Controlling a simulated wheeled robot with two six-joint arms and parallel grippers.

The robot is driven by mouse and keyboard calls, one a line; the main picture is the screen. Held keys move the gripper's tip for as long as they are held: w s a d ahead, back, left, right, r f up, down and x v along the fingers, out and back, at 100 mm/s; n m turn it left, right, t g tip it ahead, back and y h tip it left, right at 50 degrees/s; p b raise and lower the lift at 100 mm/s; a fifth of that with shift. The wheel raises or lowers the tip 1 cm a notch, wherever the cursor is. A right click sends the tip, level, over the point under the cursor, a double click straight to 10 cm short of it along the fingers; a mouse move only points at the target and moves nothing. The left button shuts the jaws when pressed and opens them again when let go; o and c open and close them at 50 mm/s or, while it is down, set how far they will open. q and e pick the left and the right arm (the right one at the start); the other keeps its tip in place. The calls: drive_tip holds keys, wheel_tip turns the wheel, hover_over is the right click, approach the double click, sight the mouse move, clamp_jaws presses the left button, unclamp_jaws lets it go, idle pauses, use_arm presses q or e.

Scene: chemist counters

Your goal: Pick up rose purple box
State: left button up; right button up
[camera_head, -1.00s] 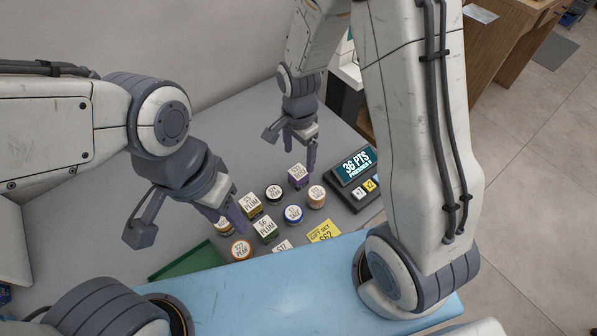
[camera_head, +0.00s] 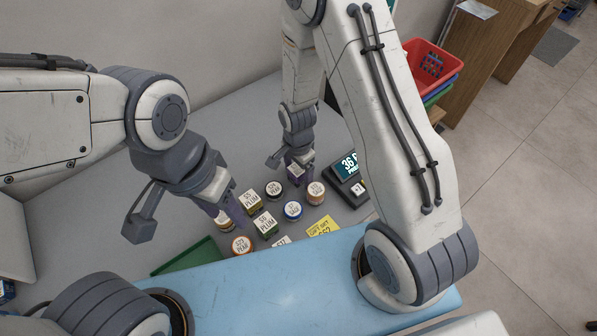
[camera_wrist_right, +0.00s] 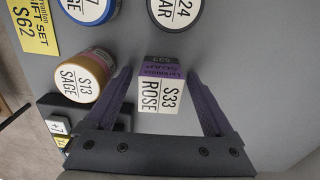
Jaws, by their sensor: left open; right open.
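The rose box (camera_wrist_right: 160,92) is a small box with a white top marked "S33 ROSE" and a purple and dark side marked "SOAP". In the right wrist view it stands between the two purple fingers of my right gripper (camera_wrist_right: 163,100), which is open with a gap on each side of the box. In the head view the right gripper (camera_head: 299,174) is down over the box (camera_head: 295,168), hiding much of it. My left gripper (camera_head: 230,215) is open beside the jars at the left of the group.
A tan jar marked "SAGE" (camera_wrist_right: 86,77) stands close to the right gripper's finger. A dark "S24" jar (camera_head: 273,189), a blue-rimmed jar (camera_head: 293,210) and two plum boxes (camera_head: 265,224) stand nearby. A display device (camera_head: 347,170) lies to the right, a green tray (camera_head: 190,258) front left.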

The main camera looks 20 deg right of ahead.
drive_tip(key=c, duration=1.4)
drive_tip(key=shift+r, duration=0.15)
